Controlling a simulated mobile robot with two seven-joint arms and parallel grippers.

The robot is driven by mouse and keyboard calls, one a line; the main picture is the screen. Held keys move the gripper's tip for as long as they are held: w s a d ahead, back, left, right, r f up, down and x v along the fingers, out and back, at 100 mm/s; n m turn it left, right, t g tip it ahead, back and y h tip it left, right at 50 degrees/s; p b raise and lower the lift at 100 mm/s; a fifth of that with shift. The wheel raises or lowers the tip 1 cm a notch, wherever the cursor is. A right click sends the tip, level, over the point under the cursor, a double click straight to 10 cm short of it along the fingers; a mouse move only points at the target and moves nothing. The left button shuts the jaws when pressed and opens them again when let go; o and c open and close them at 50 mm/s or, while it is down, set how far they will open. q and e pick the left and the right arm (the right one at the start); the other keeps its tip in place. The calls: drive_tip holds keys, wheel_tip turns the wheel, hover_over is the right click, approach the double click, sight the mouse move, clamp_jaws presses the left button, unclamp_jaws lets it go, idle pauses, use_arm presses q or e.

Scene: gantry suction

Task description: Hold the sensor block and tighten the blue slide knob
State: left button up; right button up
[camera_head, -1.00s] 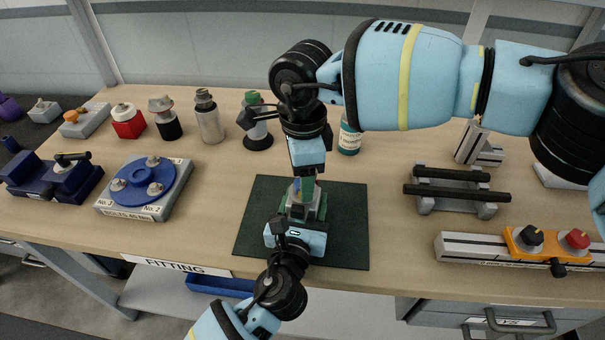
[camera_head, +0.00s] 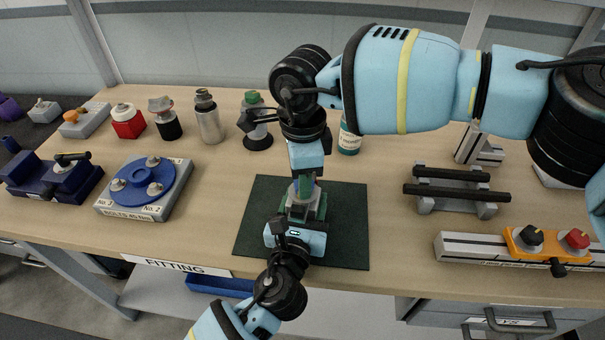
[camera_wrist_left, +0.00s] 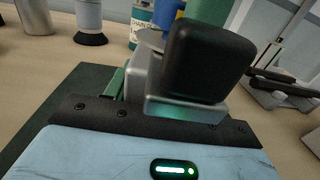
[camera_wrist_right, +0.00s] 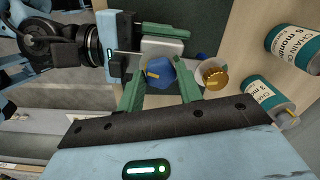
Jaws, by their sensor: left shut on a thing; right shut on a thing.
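The sensor block is a small silver-grey block (camera_wrist_left: 165,85) low over the dark green mat (camera_head: 345,225). My left gripper (camera_head: 302,212) comes from the front edge and is shut on it; a black part hides much of it in the left wrist view. The blue slide knob (camera_wrist_right: 158,73) shows in the right wrist view between the green fingers, beside the silver block. My right gripper (camera_head: 304,188) points down from above and is shut on the knob. In the head view, the fingers largely cover the knob.
A blue turntable (camera_head: 150,185) stands left of the mat. A rack with black bars (camera_head: 455,190) and a rail with an orange carriage (camera_head: 548,244) are at right. Several fittings and a teal bottle (camera_head: 349,138) line the back. Bare table lies beside the mat.

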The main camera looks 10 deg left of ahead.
drive_tip(key=shift+m, duration=2.7)
drive_tip(key=shift+w, duration=0.1)
drive_tip(key=o, duration=1)
wheel_tip(320, 180, up, 12)
drive_tip(key=shift+r, duration=0.1)
